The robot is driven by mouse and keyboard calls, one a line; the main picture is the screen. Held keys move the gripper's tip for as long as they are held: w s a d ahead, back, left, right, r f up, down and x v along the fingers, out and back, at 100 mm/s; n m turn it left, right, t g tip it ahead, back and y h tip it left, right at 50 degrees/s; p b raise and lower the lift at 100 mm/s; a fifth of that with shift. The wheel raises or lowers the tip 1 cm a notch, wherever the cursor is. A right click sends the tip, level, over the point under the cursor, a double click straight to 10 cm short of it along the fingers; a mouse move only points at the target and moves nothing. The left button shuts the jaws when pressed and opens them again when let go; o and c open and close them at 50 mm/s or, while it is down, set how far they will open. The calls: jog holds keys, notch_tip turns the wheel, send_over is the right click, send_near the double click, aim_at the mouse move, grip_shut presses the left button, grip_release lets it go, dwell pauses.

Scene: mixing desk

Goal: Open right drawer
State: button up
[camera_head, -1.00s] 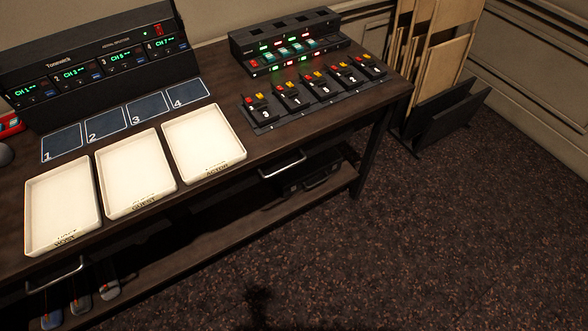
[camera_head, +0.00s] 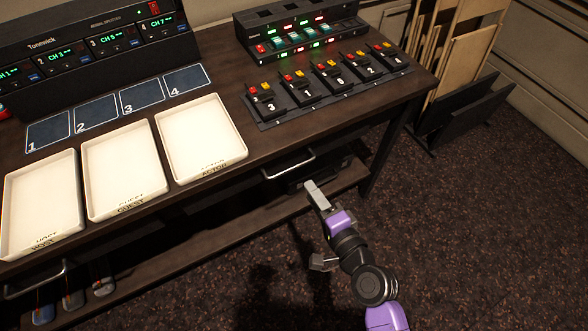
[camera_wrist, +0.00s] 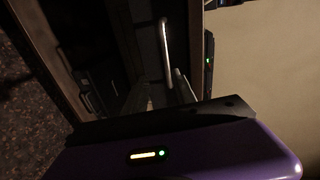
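The right drawer sits under the desk's right half, its dark front in shadow and seemingly closed. Its pale bar handle (camera_head: 289,164) shows in the head view, and in the wrist view (camera_wrist: 165,50) it runs nearly upright at top centre. My gripper (camera_head: 312,187) is just in front of and below the handle's right end in the head view. In the wrist view its two fingers (camera_wrist: 162,95) are apart and point towards the handle, with nothing seen between them. The handle looks clear of the fingers.
The wooden desk (camera_head: 232,187) carries three white trays (camera_head: 127,173), a button panel (camera_head: 328,87) and a mixer. A lower shelf (camera_head: 215,227) runs beneath. A left drawer handle (camera_head: 35,278) is at lower left. Folded panels (camera_head: 455,60) lean at the right. The floor in front is clear.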

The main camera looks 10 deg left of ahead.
aim_at(291, 167)
jog(key=shift+y, duration=0.4)
jog(key=x, duration=0.6)
jog(key=a+r+x, duration=0.1)
jog(key=x, duration=0.3)
jog(key=shift+s+b, duration=0.15)
jog(key=shift+b, duration=0.15)
grip_shut()
dwell(0.6)
